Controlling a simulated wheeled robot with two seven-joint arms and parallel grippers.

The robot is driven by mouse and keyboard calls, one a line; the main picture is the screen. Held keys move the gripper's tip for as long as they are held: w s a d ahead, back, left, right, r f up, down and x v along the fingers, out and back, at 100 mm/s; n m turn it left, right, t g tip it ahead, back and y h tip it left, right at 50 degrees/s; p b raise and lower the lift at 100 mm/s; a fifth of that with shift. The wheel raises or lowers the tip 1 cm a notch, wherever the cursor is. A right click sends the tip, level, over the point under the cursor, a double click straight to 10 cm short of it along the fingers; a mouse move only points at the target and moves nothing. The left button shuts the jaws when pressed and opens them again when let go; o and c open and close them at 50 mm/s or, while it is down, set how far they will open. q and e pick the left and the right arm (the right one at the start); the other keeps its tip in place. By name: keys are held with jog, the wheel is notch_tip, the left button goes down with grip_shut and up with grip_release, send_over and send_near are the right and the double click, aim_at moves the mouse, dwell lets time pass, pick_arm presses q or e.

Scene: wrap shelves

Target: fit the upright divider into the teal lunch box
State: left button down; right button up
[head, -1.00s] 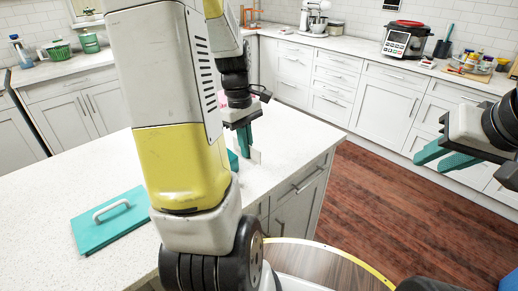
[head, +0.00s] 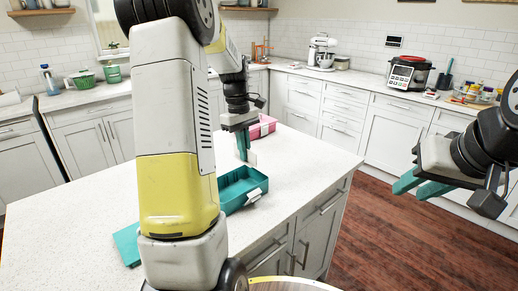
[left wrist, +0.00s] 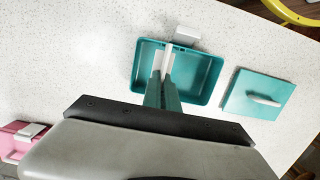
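The teal lunch box (head: 235,205) stands open on the white island counter in the head view; the left wrist view shows its bare inside (left wrist: 203,78). My left gripper (head: 243,150) points down at its far side, with its fingers together on the upright white divider (head: 252,158). In the left wrist view the divider (left wrist: 168,58) overlaps the left half of the box. It looks to be above the box; its exact height is unclear. My right gripper (head: 420,186) is empty, fingers apart, at the right over the floor.
The teal lid (head: 127,246) with a white handle (left wrist: 264,100) lies on the counter beside the box, partly hidden by my left arm in the head view. A pink box (head: 264,126) stands beyond the gripper. The counter's right edge is close to the box.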

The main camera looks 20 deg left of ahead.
pick_arm(q)
send_over(246, 189)
jog(key=shift+f, duration=2.9)
jog(key=shift+f, duration=2.75)
jog(key=c, duration=1.6)
grip_release()
jog(key=r, duration=0.5)
jog(key=a+r, duration=0.1)
jog(key=r, duration=0.1)
jog(key=shift+w+r, duration=0.3)
jog(key=shift+r, duration=0.05)
jog(key=s+d+r+m+t, duration=0.2)
jog(key=s+d+r+m, duration=0.2)
jog(key=s, duration=0.3)
jog(key=s+d+r+m+t, duration=0.2)
jog(key=s+d+r+m, duration=0.2)
jog(key=s, duration=0.3)
jog(key=s+d+r+m+t, duration=0.3)
jog(key=s+d+r+m, duration=0.1)
jog(key=s, duration=0.4)
jog(key=shift+d+r+m+h, duration=0.15)
jog(key=shift+d+r, duration=0.1)
jog(key=shift+r, duration=0.4)
jog(key=shift+d+r+m+h, duration=0.15)
jog(key=shift+d+r, duration=0.05)
jog(key=shift+r, duration=0.4)
